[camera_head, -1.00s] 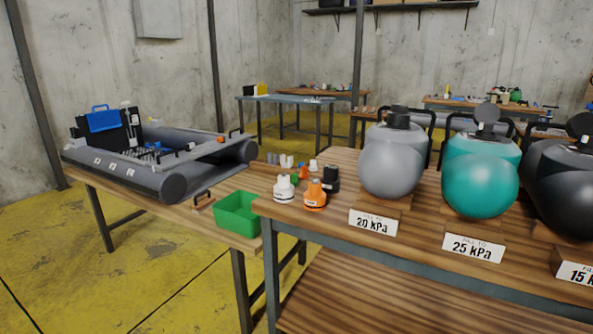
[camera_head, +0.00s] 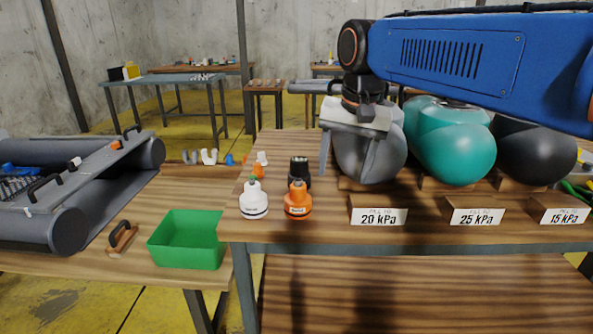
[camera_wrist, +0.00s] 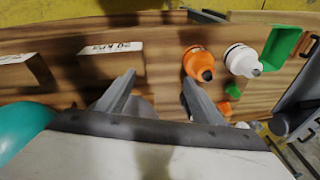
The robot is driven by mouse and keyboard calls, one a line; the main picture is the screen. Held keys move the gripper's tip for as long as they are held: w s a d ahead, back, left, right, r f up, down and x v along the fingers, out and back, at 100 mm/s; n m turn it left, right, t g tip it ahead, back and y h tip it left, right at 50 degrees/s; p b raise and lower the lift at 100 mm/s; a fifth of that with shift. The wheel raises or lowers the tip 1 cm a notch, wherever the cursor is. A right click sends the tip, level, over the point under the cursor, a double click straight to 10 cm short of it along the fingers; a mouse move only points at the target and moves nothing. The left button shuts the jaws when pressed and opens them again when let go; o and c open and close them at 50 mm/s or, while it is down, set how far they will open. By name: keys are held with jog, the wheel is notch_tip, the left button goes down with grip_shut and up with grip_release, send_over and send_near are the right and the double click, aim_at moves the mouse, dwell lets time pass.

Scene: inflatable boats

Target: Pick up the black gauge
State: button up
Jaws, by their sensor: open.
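The black gauge (camera_head: 299,172) stands upright near the left end of the wooden bench (camera_head: 330,232), just behind the orange gauge (camera_head: 298,200). The white gauge (camera_head: 254,201) stands to the left of the orange one. My gripper (camera_head: 348,178) is open and empty, to the right of the black gauge and in front of the grey tank, pointing down. In the wrist view the open fingers (camera_wrist: 158,78) have bare wood between them. The orange gauge (camera_wrist: 197,62) and white gauge (camera_wrist: 242,60) show to the right there. I cannot make out the black gauge in that view.
Grey (camera_head: 372,160), teal (camera_head: 452,145) and dark (camera_head: 535,152) rounded tanks stand behind labelled blocks to the right. A green bin (camera_head: 186,240) sits on the lower table at left, near a grey inflatable boat (camera_head: 100,195). Small fittings (camera_head: 208,157) stand behind.

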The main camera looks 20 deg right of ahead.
jog(key=w+a+r+m+g, duration=0.1)
jog(key=w+a+r+m, duration=0.15)
jog(key=w+r, duration=0.5)
jog(key=w+a+r+m+g, duration=0.2)
jog(key=w+r+m, duration=0.2)
jog(key=w, duration=0.7)
send_over(299, 159)
notch_tip(299, 159, down, 12)
jog(key=shift+w+d+f, duration=0.1)
jog(key=shift+d, duration=0.05)
jog(key=shift+f, duration=2.7)
jog(key=c, duration=1.2)
notch_tip(299, 159, up, 10)
jog(key=shift+r, duration=0.1)
